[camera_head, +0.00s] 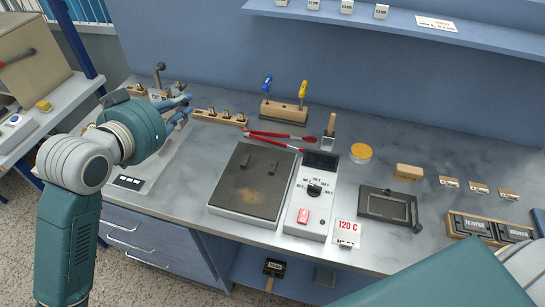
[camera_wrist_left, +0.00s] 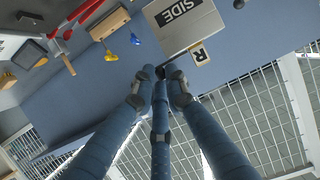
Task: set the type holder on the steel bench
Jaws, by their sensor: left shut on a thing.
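My left gripper (camera_head: 186,108) is above the back left of the grey steel bench (camera_head: 400,262), its fingers pointing right. It also shows in the left wrist view (camera_wrist_left: 161,78), with its fingers closed together. It is shut on the type holder, of which only a small dark part can be made out between the fingertips; its shape is not clear. My right gripper is out of view.
A hot plate (camera_head: 245,203) and its control box (camera_head: 309,207) stand mid-bench. Red tongs (camera_head: 272,136), a wooden tool stand (camera_head: 284,112) and a wooden rack (camera_head: 219,117) lie behind. A dark framed tray (camera_head: 388,207) is to the right. Bare bench shows around the tray.

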